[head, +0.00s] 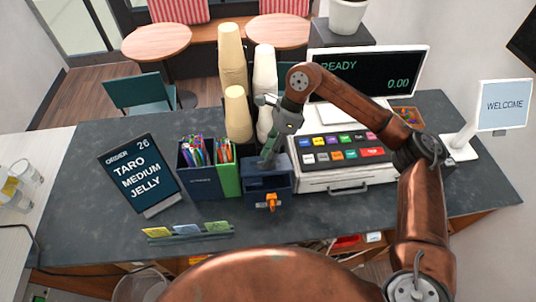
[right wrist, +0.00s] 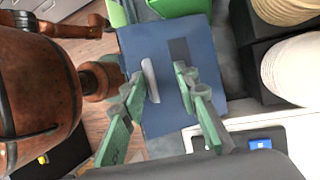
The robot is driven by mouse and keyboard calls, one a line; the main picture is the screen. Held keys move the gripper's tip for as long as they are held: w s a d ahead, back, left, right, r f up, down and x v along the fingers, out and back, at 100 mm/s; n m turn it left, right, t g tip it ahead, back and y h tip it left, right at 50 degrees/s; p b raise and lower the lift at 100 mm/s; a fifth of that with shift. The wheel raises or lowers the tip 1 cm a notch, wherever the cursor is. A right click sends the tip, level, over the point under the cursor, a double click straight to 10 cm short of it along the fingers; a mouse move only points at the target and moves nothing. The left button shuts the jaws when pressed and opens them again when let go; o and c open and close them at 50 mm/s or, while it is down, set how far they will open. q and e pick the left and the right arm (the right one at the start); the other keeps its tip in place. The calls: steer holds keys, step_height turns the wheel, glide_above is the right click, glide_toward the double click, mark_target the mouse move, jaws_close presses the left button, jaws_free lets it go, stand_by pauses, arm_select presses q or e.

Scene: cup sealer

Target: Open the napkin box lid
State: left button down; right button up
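The napkin box (head: 255,192) is a dark blue box on the counter, left of the register. My right gripper (head: 268,162) is directly over its top, pointing down. In the right wrist view the blue lid (right wrist: 146,116) looks closed, with a pale raised handle (right wrist: 151,80) and a dark slot beside it. The right gripper's green fingers (right wrist: 160,76) are apart, one to each side of the handle, with nothing held. Whether the tips touch the lid is unclear. My left gripper is not in view.
An orange piece (head: 271,202) shows at the box's front. Straw and pen holders (head: 230,178) stand close on its left, cup stacks (head: 237,118) behind, and the register (head: 335,178) on its right. An order sign (head: 141,172) and small cards (head: 187,229) are further left.

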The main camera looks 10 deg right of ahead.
stand_by(0.3)
steer(key=v, duration=1.2)
